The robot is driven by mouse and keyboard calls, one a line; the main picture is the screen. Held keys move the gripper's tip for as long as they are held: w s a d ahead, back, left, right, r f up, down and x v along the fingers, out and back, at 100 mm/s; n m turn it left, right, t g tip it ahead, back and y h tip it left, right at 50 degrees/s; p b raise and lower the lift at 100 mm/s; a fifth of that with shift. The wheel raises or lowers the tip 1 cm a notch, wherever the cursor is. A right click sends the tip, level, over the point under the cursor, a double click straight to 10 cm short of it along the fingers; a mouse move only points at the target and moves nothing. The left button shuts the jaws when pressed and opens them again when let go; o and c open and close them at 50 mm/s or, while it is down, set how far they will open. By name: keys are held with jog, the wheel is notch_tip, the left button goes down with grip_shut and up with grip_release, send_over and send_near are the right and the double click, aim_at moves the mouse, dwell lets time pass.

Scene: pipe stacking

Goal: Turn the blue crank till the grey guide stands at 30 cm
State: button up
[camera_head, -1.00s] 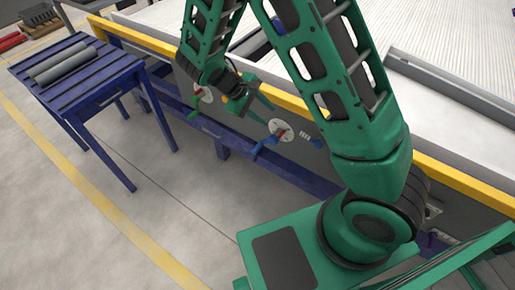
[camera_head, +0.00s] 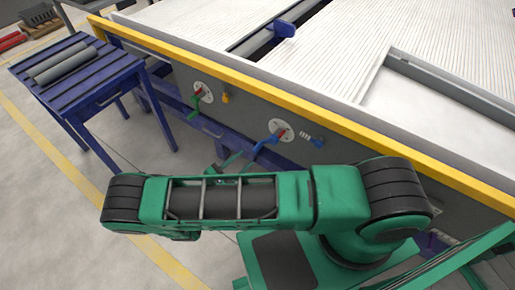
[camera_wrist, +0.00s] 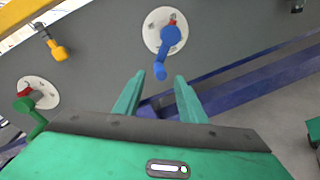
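The blue crank (camera_head: 266,143) sits on a white round dial (camera_head: 281,129) on the grey side panel. In the wrist view the blue crank (camera_wrist: 170,38) is ahead of my gripper, its handle pointing down. My gripper (camera_wrist: 159,75) is open and empty. The handle's lower end appears between the fingertips in the picture; I see no grip on it, and the depth gap is unclear. In the head view my arm hides most of the gripper. A long grey rail (camera_head: 450,86) lies on the ribbed table; I cannot tell whether it is the guide. No 30 cm reading is legible.
A green crank (camera_head: 194,110) on another dial and a yellow knob (camera_head: 226,98) are left of the blue crank. A blue-handled spring part (camera_head: 313,140) is to its right. A yellow rail (camera_head: 250,84) edges the machine. A blue stand (camera_head: 70,72) holds grey pipes.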

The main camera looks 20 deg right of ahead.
aim_at(253, 152)
jog(key=w+d, duration=0.1)
jog(key=d, duration=0.1)
jog(key=w+d+f+n+t, duration=0.1)
jog(key=w+d, duration=0.1)
jog(key=d, duration=0.1)
jog(key=w+d+t, duration=0.1)
jog(key=w+d, duration=0.1)
jog(key=d, duration=0.1)
jog(key=shift+w+d+f+n, duration=0.1)
jog(key=shift+w+f+n, duration=0.1)
jog(key=shift+f+n, duration=0.2)
grip_shut()
